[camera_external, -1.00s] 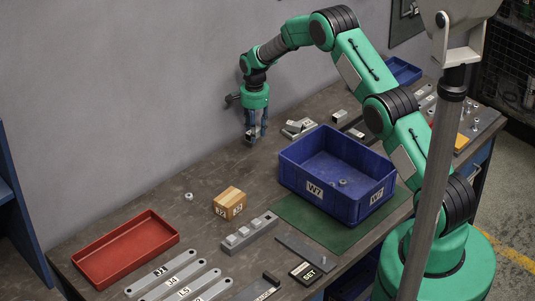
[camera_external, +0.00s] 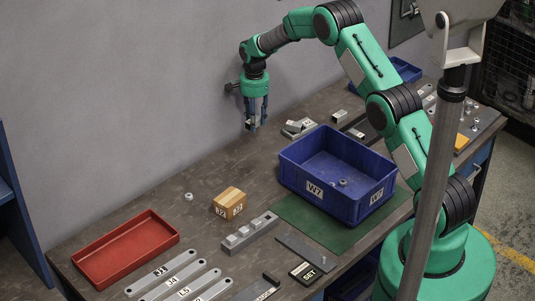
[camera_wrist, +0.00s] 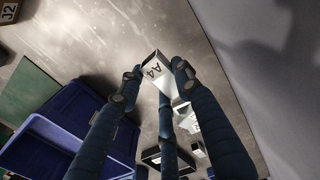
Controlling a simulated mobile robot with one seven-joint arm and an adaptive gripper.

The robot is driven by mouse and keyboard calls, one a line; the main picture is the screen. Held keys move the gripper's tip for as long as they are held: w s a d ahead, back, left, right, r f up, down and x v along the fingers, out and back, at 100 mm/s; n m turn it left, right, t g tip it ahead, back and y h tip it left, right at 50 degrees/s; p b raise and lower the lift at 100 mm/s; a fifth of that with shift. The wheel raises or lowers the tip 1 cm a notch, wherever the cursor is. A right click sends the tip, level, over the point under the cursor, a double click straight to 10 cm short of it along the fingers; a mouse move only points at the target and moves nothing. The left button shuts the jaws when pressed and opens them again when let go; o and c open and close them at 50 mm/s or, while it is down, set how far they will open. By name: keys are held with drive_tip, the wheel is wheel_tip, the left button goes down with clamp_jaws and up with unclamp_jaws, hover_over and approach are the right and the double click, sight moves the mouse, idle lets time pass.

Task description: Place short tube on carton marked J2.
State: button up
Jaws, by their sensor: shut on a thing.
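My gripper (camera_external: 255,127) is shut on a short grey metal tube (camera_external: 249,125) beside the wall at the back of the bench. In the wrist view the tube (camera_wrist: 154,70) shows a pale face marked A4, pinched between my dark blue fingers. It appears to be held a little above the bench top; the gap is hard to judge. The carton marked J2 (camera_external: 230,203), a small tan box, sits on the bench toward the front left of my gripper.
A blue bin marked W7 (camera_external: 309,187) stands on a green mat (camera_external: 318,228), right of the carton. A red tray (camera_external: 125,250), labelled flat bars (camera_external: 172,271) and a stepped grey block (camera_external: 250,231) lie nearby. Small metal parts (camera_external: 298,129) lie right of my gripper. A nut (camera_external: 188,196) is near the carton.

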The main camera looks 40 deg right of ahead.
drive_tip(key=shift+s+a+r, duration=0.15)
drive_tip(key=shift+s+a, duration=0.05)
drive_tip(key=shift+a, duration=0.2)
drive_tip(key=s+a+r+b, duration=0.3)
drive_tip(key=s+a+b, duration=0.2)
drive_tip(key=s+a, duration=1.55)
drive_tip(key=s+a+f+b, duration=0.1)
drive_tip(key=s+a, duration=0.1)
drive_tip(key=s, duration=0.4)
drive_tip(key=s+a+f+m+b, duration=0.1)
drive_tip(key=s+a, duration=0.1)
drive_tip(key=s, duration=0.5)
drive_tip(key=shift+a, duration=0.3)
drive_tip(key=shift+w, duration=0.1)
drive_tip(key=b, duration=0.1)
hover_over(231, 198)
drive_tip(key=shift+f, duration=0.8)
